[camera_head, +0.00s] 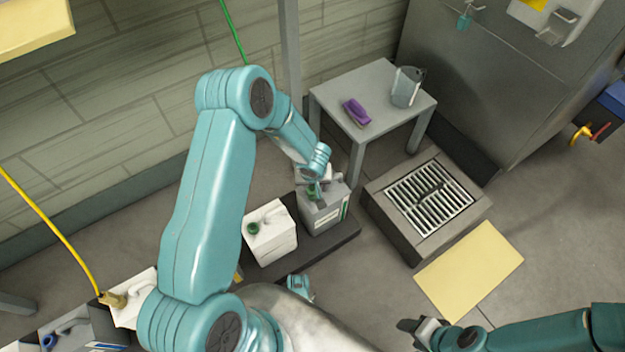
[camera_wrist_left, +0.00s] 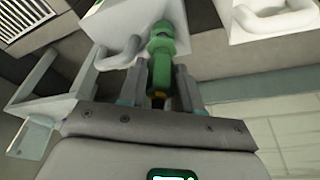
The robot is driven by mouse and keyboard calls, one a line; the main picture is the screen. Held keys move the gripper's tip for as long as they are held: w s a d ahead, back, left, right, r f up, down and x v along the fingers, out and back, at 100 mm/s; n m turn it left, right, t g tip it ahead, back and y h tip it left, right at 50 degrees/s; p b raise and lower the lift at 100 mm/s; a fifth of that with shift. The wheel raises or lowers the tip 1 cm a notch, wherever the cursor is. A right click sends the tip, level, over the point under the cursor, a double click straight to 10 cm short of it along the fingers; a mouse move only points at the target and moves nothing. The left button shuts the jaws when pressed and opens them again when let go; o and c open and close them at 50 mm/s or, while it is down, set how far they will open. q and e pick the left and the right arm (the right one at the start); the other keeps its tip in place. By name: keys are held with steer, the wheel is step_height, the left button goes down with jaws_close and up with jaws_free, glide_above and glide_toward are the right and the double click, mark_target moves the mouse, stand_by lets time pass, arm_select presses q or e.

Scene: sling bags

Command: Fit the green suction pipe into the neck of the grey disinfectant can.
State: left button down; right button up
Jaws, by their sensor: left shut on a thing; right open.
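The grey disinfectant can (camera_head: 325,213) stands on a dark low platform in the head view, with my left gripper (camera_head: 315,187) over its top. In the left wrist view, my left gripper (camera_wrist_left: 158,88) is shut on the green end fitting of the suction pipe (camera_wrist_left: 161,58). The pipe's green hose (camera_head: 235,32) runs down the wall in the head view and passes behind my arm. The can's neck is hidden by my gripper, so I cannot tell whether the fitting is in it. My right gripper (camera_head: 424,330) is open and empty above the floor.
A white can with a green cap (camera_head: 270,235) stands close left of the grey one on the dark platform (camera_head: 341,236). A grey table (camera_head: 385,110) holds a purple brush (camera_head: 356,113) and a jug (camera_head: 407,87). A drain grate (camera_head: 430,198) lies right.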

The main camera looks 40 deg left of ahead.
arm_select(q)
steer(key=shift+f+b, duration=0.55)
steer(key=shift+f, duration=0.45)
steer(key=c, duration=0.7)
jaws_free()
steer(key=shift+r, duration=0.15)
steer(key=p+v, duration=0.8)
steer(key=v, duration=0.8)
steer(key=shift+p, duration=0.35)
steer(key=shift+s, duration=0.1)
